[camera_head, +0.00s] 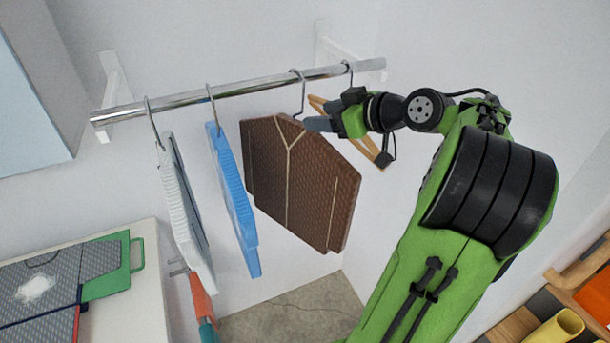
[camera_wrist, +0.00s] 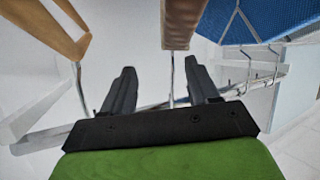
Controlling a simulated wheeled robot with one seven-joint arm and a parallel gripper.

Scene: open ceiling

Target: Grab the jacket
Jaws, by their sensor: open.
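The brown jacket (camera_head: 292,185) hangs from a metal hook on the rail, a flat panel with pale seam lines. In the wrist view, the jacket's narrow edge (camera_wrist: 182,22) is at the top middle. Its thin hook (camera_wrist: 172,80) runs down between my two fingers. My gripper (camera_head: 318,124) is at the jacket's upper right corner, close to the hook, with its fingers pointing left. In the wrist view my gripper (camera_wrist: 161,74) is open, its fingers apart on either side of the hook. I cannot tell whether a finger touches the jacket.
The metal rail (camera_head: 262,84) crosses above on white wall brackets. A blue garment (camera_head: 232,195) and a white garment (camera_head: 183,215) hang left of the jacket. A bare wooden hanger (camera_head: 372,153) hangs right, just behind my gripper. A table (camera_head: 150,260) stands at lower left.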

